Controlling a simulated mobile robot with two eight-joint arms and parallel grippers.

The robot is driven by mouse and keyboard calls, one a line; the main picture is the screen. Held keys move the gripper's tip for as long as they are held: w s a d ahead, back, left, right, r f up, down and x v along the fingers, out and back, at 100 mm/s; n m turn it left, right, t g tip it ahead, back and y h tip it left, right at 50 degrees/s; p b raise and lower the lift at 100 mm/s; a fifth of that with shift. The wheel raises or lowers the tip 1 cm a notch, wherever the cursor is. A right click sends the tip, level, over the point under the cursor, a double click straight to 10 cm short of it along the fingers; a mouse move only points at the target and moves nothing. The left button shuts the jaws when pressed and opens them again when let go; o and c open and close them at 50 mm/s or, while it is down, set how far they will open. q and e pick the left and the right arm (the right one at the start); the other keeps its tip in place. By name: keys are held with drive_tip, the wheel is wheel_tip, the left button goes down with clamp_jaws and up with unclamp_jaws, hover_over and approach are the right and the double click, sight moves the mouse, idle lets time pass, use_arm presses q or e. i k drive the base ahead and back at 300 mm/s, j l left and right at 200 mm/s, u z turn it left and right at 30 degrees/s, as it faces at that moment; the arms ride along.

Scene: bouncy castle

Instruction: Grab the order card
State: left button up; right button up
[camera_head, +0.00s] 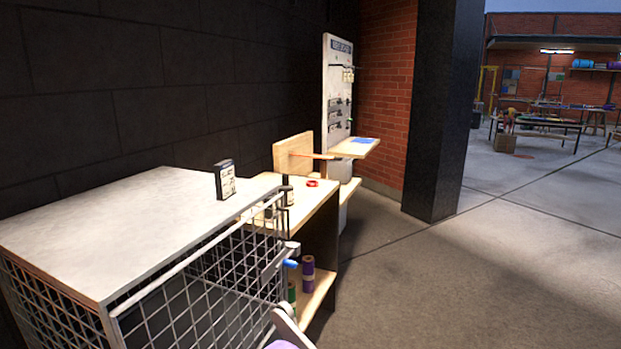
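A small upright black item with a white printed face (228,186) stands near the right edge of a white-topped wire cage (110,220). It may be the order card, but its print is too small to read. A blue sheet (364,141) lies flat on a wooden shelf farther back; I cannot tell what it is. Neither of my grippers can be made out in the head view. A pale, partly cut-off piece with purple beside it shows at the bottom edge; I cannot tell what it belongs to.
The floor (480,270) to the right is clear.

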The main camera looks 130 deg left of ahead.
sight(224, 172)
drive_tip(key=u, duration=5)
